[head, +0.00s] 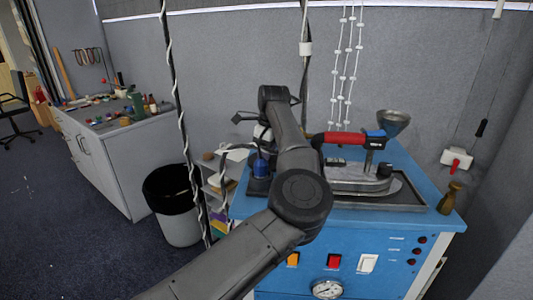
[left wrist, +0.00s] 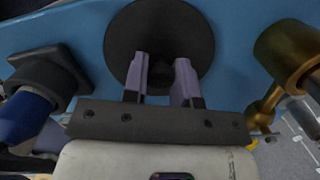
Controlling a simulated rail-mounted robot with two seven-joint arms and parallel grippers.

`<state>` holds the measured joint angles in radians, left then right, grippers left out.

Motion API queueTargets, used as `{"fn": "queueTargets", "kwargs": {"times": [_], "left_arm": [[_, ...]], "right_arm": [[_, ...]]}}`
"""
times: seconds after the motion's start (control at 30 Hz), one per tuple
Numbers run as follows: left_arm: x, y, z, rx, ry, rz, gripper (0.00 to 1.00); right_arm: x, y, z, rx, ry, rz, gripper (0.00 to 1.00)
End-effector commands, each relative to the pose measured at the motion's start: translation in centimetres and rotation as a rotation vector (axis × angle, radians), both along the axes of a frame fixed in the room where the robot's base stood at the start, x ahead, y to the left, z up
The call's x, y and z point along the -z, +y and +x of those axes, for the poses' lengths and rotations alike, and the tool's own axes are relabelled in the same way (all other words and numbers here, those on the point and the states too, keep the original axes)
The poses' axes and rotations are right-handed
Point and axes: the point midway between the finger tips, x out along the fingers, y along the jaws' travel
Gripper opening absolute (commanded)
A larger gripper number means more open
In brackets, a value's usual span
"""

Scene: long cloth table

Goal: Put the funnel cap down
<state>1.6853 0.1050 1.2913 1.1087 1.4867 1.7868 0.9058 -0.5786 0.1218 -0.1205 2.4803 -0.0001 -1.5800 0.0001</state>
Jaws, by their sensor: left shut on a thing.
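The funnel cap (left wrist: 188,32) shows in the left wrist view as a dark round disc. My left gripper (left wrist: 160,68) is shut on its middle, with the two pale fingers a little apart. The blue machine top (left wrist: 85,35) is beyond the disc; I cannot tell whether the cap touches it. In the head view my left arm hides the fingers and the cap. A grey metal funnel (head: 394,122) stands open at the top of the metal device on the blue machine (head: 340,222). My right gripper is not in view.
A red handle (head: 345,138) sticks out left of the funnel. A brass-coloured piece (head: 450,198) stands at the machine's right edge. In the left wrist view a blue part (left wrist: 22,115) is left of the cap and a brass part (left wrist: 290,52) right.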

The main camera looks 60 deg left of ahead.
Motion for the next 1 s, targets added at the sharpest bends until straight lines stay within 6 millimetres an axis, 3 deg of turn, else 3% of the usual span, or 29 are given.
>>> {"fn": "queueTargets", "kwargs": {"times": [0.37, 0.4, 0.63, 1.0], "left_arm": [[0.3, 0.0, 0.0, -0.001, -0.001, 0.0, 0.03], [0.2, 0.0, 0.0, -0.001, -0.001, 0.0, 0.29], [0.2, 0.0, 0.0, -0.001, -0.001, 0.0, 0.51], [-0.7, 0.0, 0.0, 0.0, -0.002, 0.0, 0.51]], "right_arm": [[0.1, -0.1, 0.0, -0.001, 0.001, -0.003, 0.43], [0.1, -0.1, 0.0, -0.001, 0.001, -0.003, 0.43], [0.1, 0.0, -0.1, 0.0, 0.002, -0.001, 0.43], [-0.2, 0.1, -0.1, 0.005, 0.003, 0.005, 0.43]]}}
